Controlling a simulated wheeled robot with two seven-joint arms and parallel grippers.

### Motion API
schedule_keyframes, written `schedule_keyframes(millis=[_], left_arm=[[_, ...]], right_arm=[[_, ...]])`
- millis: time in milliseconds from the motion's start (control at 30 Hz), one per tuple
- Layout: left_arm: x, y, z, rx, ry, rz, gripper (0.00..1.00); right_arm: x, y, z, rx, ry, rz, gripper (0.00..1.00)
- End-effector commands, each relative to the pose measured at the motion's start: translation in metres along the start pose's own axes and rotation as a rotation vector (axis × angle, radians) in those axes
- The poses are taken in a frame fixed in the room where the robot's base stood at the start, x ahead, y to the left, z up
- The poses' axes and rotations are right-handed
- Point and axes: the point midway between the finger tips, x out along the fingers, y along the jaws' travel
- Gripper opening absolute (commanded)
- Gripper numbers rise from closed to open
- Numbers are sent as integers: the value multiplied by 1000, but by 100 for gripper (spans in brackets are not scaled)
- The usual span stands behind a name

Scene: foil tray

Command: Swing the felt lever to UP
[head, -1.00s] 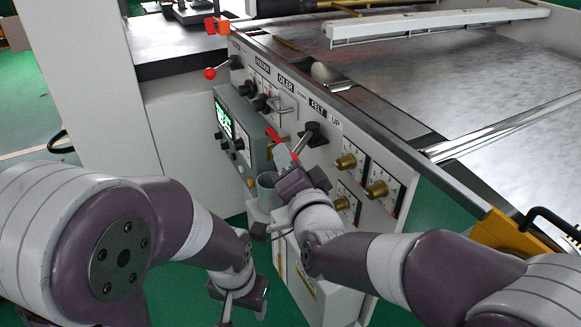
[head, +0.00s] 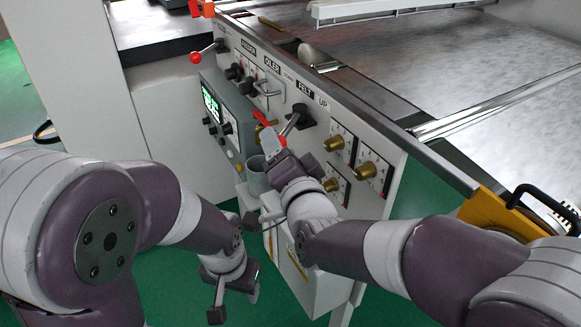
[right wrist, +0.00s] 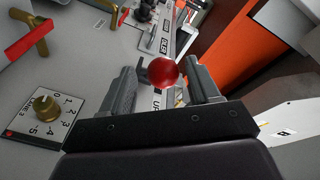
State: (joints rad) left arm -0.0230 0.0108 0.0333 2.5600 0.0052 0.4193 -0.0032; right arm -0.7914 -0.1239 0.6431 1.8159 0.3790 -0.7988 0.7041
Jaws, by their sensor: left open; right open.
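My left gripper (head: 235,302) is open and empty, low in front of the panel.
A red-handled brass valve (right wrist: 32,38) is close to the lever. Brass dials (head: 369,169) are at its right. A grey display box (head: 214,115) and a cup (head: 257,180) are at its left. Another red-ball lever (head: 196,57) is at the panel's far end.

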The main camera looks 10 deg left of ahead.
Motion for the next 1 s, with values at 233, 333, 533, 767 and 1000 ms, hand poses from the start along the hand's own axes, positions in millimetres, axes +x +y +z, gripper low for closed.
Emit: schedule_keyframes(millis=[233, 333, 533, 767, 1000], left_arm=[[-1, 0, 0, 0, 0, 0, 54], [-7, 0, -1, 0, 0, 0, 54], [-10, 0, -1, 0, 0, 0, 54], [-10, 0, -1, 0, 0, 0, 54], [-10, 0, -1, 0, 0, 0, 54]], right_arm=[[-64, 0, -1, 0, -1, -1, 61], [-84, 0, -1, -1, -3, 4, 61], [-109, 1, 0, 0, -1, 3, 61], [-112, 2, 0, 0, 0, 3, 61], [-112, 2, 0, 0, 0, 4, 61]])
